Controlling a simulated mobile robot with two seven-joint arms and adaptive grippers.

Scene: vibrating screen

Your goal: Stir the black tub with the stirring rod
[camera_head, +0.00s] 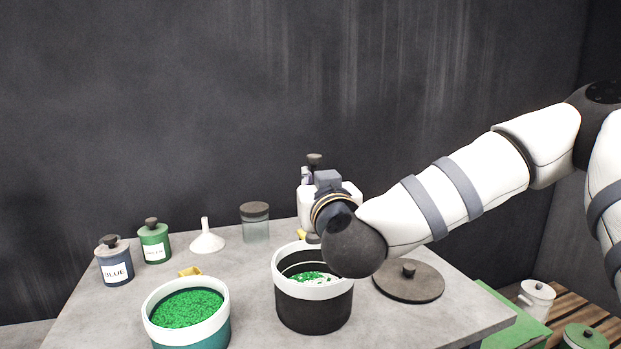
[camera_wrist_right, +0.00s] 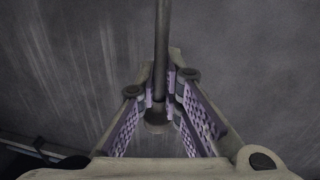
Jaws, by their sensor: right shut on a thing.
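The black tub (camera_head: 312,308) has a white rim and stands on the grey table, with green and white bits inside. My right arm comes in from the right, and its wrist hides part of the tub's far right rim. My right gripper (camera_head: 322,182) is behind and above the tub, its fingertips mostly hidden by the wrist. In the right wrist view the gripper (camera_wrist_right: 160,102) is shut on a dark rod (camera_wrist_right: 162,45), which I take as the stirring rod. Its lower end is hidden. My left gripper is out of view.
A teal tub (camera_head: 190,338) of green granules stands left of the black tub. Blue (camera_head: 114,268) and green (camera_head: 154,245) jars, a white funnel (camera_head: 207,238) and a glass jar (camera_head: 255,228) stand behind. A dark lid (camera_head: 408,285) lies at right.

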